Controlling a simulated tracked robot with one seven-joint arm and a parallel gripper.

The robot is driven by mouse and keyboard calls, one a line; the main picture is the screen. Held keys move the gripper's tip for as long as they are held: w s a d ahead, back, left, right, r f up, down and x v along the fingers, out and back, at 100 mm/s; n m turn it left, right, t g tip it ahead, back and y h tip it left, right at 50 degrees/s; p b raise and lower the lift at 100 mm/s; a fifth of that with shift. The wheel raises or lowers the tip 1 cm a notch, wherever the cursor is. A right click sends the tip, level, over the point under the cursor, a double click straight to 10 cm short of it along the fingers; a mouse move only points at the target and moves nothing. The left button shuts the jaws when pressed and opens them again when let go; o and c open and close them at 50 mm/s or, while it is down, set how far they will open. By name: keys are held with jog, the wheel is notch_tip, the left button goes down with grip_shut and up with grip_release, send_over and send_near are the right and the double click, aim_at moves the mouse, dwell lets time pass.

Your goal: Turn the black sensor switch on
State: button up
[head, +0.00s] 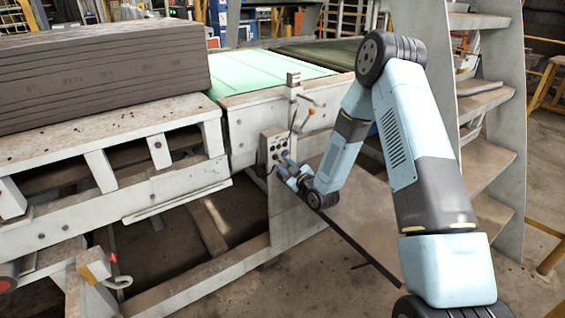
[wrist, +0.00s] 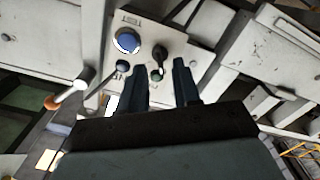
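A pale control panel (wrist: 178,42) fills the upper middle of the wrist view; it is the small box (head: 267,150) on the machine's side in the head view. A black rotary switch (wrist: 160,52) sits on it, right of a big blue knob (wrist: 126,41); I cannot read any label, so I cannot be sure it is the sensor switch. My gripper (wrist: 159,68) is open, with its two dark fingers apart. The black switch shows between and just beyond the fingertips, with no clear contact. In the head view my gripper (head: 287,163) is close to the panel, too small for detail.
A smaller dark knob (wrist: 122,65) lies left of the fingers. A lever with an orange tip (wrist: 51,103) sticks out farther left. The machine's frame (head: 180,190) and a stack of grey boards (head: 100,75) stand left. Metal stairs (head: 490,130) rise behind my arm.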

aim_at(277, 158)
jog(key=shift+x, duration=1.9)
